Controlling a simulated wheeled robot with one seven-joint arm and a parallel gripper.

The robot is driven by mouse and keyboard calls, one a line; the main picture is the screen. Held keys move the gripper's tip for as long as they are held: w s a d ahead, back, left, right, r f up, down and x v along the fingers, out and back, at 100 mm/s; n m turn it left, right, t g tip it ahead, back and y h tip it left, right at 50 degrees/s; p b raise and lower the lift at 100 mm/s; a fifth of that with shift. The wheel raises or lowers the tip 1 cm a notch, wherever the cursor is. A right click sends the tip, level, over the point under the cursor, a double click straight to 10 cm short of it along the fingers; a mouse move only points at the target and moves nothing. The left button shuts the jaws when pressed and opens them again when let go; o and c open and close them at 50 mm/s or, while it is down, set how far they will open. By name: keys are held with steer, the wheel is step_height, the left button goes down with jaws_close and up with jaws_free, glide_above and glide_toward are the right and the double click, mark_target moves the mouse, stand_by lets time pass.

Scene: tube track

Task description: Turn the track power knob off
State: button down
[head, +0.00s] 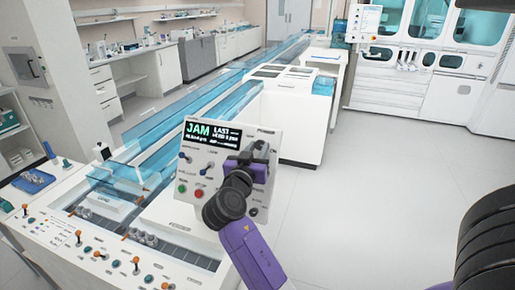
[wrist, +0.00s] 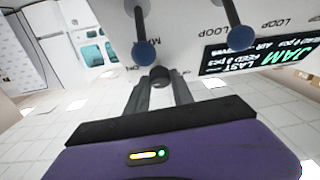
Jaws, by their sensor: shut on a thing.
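The upright control panel (head: 228,140) stands at the front end of the track, with a lit screen (head: 212,137) reading JAM. The word POWER is at its upper right. My gripper (head: 258,150) reaches the panel just below that word and hides the power knob in the head view. In the wrist view my gripper (wrist: 160,92) is shut on a dark round knob (wrist: 160,74), seen between the fingertips. The panel appears upside down there. I cannot read the knob's pointer direction.
Two blue-tipped toggle levers (wrist: 146,50) stick out of the panel close to my fingers. Green and red buttons (head: 198,191) sit lower left on the panel. The blue-covered track (head: 150,120) runs behind. The floor to the right (head: 375,190) is clear.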

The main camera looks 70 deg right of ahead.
steer(key=n+t+p, duration=0.2)
steer(key=n, duration=0.1)
steer(key=n+t+y+p, duration=0.1)
steer(key=n, duration=0.1)
steer(key=shift+s+r+p, duration=0.3)
steer(key=shift+p, duration=0.05)
steer(key=n+t+y+p, duration=0.1)
steer(key=n, duration=0.1)
steer(key=n+p, duration=0.1)
steer(key=n, duration=0.2)
steer(key=shift+s+t+y+p, duration=0.1)
steer(key=shift+t+y+p, duration=0.3)
steer(key=n+y, duration=0.1)
steer(key=n, duration=0.1)
steer(key=n+t+y, duration=0.1)
steer(key=n, duration=0.2)
steer(key=shift+s+d, duration=0.1)
steer(key=shift+d, duration=0.1)
steer(key=n+y, duration=0.1)
steer(key=n, duration=0.1)
steer(key=n+y, duration=0.1)
steer(key=n, duration=0.2)
steer(key=shift+d+r+y, duration=0.1)
steer(key=shift+r+y, duration=0.1)
steer(key=shift+y, duration=0.2)
steer(key=c, duration=1.1)
jaws_free()
